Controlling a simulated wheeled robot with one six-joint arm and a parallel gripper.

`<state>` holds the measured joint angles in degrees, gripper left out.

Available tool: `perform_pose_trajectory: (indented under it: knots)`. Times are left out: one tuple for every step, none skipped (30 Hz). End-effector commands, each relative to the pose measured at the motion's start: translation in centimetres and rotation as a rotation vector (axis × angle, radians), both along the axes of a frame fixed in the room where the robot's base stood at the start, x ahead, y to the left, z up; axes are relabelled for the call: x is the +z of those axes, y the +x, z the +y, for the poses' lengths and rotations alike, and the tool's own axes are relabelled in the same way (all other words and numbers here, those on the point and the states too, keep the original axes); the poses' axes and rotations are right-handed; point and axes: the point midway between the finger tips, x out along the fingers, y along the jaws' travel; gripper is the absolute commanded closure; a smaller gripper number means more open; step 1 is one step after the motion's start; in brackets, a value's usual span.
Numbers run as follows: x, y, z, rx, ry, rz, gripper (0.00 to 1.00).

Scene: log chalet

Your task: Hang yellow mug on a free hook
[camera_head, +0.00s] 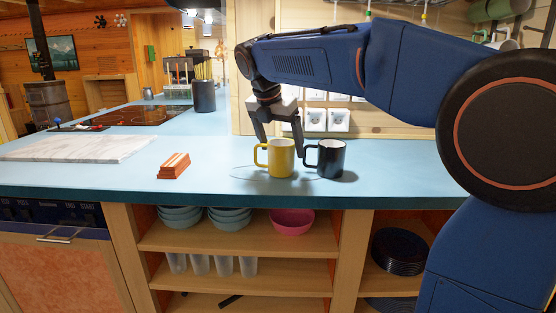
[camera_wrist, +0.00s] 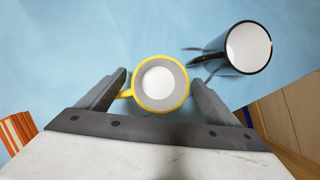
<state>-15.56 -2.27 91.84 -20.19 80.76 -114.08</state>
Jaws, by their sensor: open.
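The yellow mug (camera_head: 279,158) stands upright on the blue counter, its handle to the left in the head view. In the wrist view the yellow mug (camera_wrist: 160,83) is seen from above with a pale inside, its handle toward the left finger. My gripper (camera_head: 279,146) is above and around the mug, pointing down. In the wrist view my open gripper (camera_wrist: 158,85) has one finger on each side of the mug; I cannot tell whether either touches it. No hook is clearly made out; a few small hanging fittings show at the top of the head view.
A black mug (camera_head: 331,159) stands just right of the yellow one, also in the wrist view (camera_wrist: 247,48). An orange stack (camera_head: 173,165) and a marble board (camera_head: 78,148) lie to the left. A dark utensil holder (camera_head: 205,96) stands behind. Wall sockets (camera_head: 326,120) are behind my arm.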

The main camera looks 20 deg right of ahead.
Motion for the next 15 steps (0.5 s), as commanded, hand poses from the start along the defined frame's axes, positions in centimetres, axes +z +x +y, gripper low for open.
perform_pose_trajectory:
  knots:
    - [-0.09,0.03,-0.03,0.000,0.000,0.000,0.15]
    - [-0.11,0.03,-0.03,0.000,0.000,0.000,0.15]
    - [-0.11,0.03,-0.03,0.000,0.000,0.000,0.15]
    - [-0.10,0.03,-0.03,0.000,0.000,0.000,0.15]
    - [-0.10,0.04,-0.03,0.000,0.000,0.000,0.15]
    - [-0.09,0.03,-0.03,0.000,0.000,0.000,0.15]
    - [-0.09,0.03,-0.03,0.000,0.000,0.000,0.17]
    - [-0.09,0.03,-0.03,0.000,0.000,0.000,0.24]
    - [-0.09,0.03,-0.03,0.000,0.000,0.000,0.34]
    - [-0.09,0.03,-0.03,0.000,0.000,0.000,0.41]
    - [-0.10,0.02,-0.02,0.000,0.000,0.000,0.48]
    - [-0.10,0.02,-0.02,0.000,0.000,0.000,0.58]
    - [-0.10,0.02,-0.02,0.000,0.000,0.000,0.65]
    - [-0.10,0.02,-0.02,0.000,0.000,0.000,0.68]
    - [-0.06,0.01,-0.03,0.000,0.000,0.000,0.68]
